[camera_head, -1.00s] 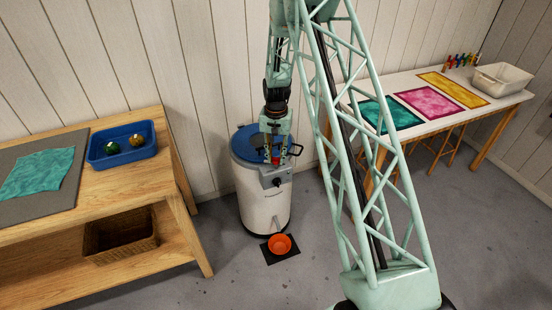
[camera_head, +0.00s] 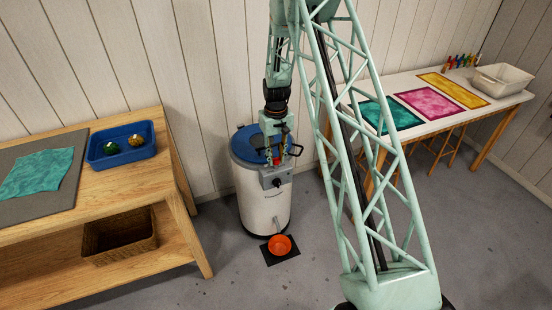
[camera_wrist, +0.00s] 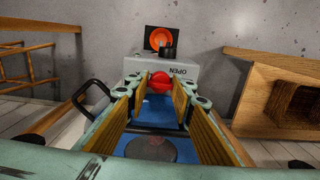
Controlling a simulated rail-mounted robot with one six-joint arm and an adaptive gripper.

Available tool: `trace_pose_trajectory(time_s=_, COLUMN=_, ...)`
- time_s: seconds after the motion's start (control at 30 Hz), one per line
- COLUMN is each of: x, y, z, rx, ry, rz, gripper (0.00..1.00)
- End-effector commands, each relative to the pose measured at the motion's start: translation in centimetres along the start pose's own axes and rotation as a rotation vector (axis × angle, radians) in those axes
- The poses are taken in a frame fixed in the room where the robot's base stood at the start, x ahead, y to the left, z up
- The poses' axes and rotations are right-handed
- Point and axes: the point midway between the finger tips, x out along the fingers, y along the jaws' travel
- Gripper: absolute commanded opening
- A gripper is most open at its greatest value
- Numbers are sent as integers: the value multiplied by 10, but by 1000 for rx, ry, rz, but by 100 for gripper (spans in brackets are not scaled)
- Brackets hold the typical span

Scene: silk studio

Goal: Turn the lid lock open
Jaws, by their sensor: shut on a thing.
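A white drum-shaped machine (camera_head: 262,209) with a blue lid (camera_head: 243,146) stands on the floor by the wall. A red knob (camera_wrist: 160,81), which looks like the lid lock, sits at the lid's front edge beside a grey box (camera_wrist: 190,73) marked OPEN. My gripper (camera_head: 277,157) reaches down over the lid from above. In the wrist view its two yellow-padded fingers (camera_wrist: 161,92) stand on either side of the red knob and are shut on it. The knob's exact turn angle is hard to tell.
A black handle (camera_wrist: 92,97) sticks out beside the lid. A wooden bench with a blue tray (camera_head: 122,156) stands left; a white table with coloured cloths (camera_head: 428,102) stands right.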

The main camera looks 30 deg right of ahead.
Motion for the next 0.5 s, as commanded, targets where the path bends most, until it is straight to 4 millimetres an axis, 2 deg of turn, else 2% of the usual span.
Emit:
trace_pose_trajectory(time_s=0.4, x=0, y=0, z=0, rx=-6, ry=0, rz=0, gripper=12)
trace_pose_trajectory(time_s=0.43, x=0, y=0, z=0, rx=-6, ry=0, rz=0, gripper=25)
trace_pose_trajectory(time_s=0.5, x=0, y=0, z=0, rx=-6, ry=0, rz=0, gripper=31)
